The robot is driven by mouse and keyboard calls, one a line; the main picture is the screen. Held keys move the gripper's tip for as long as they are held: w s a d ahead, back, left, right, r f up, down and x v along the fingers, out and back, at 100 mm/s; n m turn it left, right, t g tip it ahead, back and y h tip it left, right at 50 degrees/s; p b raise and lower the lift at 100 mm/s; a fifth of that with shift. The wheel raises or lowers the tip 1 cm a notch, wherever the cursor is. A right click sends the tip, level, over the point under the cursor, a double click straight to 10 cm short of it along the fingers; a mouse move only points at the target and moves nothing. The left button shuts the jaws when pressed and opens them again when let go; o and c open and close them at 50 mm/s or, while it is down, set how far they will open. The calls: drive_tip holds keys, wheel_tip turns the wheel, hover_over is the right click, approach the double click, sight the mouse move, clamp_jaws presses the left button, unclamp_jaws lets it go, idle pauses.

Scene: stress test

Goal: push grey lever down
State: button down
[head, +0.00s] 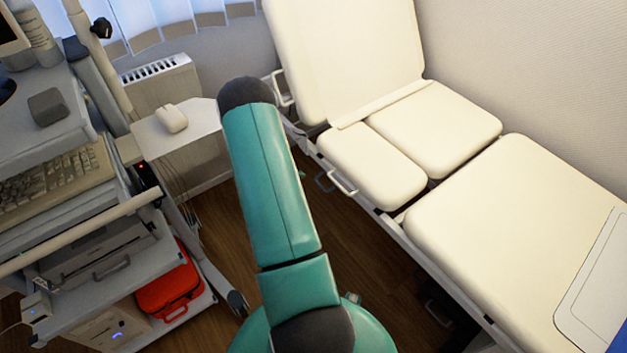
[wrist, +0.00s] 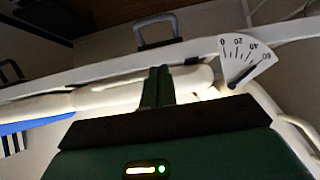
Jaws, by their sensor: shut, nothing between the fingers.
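In the wrist view a grey U-shaped lever (wrist: 158,30) stands at the far side of a pale bed rail (wrist: 95,71). My gripper (wrist: 157,72) is shut and empty, its dark green fingers pointing at the rail below the lever, apart from the lever in the picture. I cannot tell whether the fingers touch the rail. In the head view a grey handle (head: 342,182) sticks out from the bed's left side; I cannot tell if it is the same lever. My gripper is not visible in the head view.
A white angle dial (wrist: 243,58) is right of my fingers. Another grey handle (wrist: 10,72) is at the left edge. The cream bed (head: 520,220) fills the right of the head view; a cart with a keyboard (head: 50,190) and a red case (head: 170,285) stands left. Wooden floor lies between.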

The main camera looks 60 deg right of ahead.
hover_over(316, 181)
drive_tip(key=s+a, duration=0.1)
drive_tip(key=a, duration=0.3)
wheel_tip(316, 181, down, 6)
drive_tip(key=f, duration=0.1)
drive_tip(key=d+f, duration=0.1)
drive_tip(key=f, duration=0.1)
drive_tip(key=shift+s+d+f, duration=0.1)
drive_tip(key=shift+f, duration=0.45)
drive_tip(key=shift+f+g+h, duration=0.3)
drive_tip(key=shift+f+h, duration=0.2)
drive_tip(key=shift+h, duration=0.2)
wheel_tip(316, 181, down, 6)
drive_tip(key=d+g+h, duration=0.1)
drive_tip(key=h, duration=0.1)
drive_tip(key=shift+s+d+g+h, duration=0.3)
drive_tip(key=shift+s+d+h, duration=0.05)
drive_tip(key=shift+s+h, duration=0.1)
drive_tip(key=shift+d+f, duration=0.1)
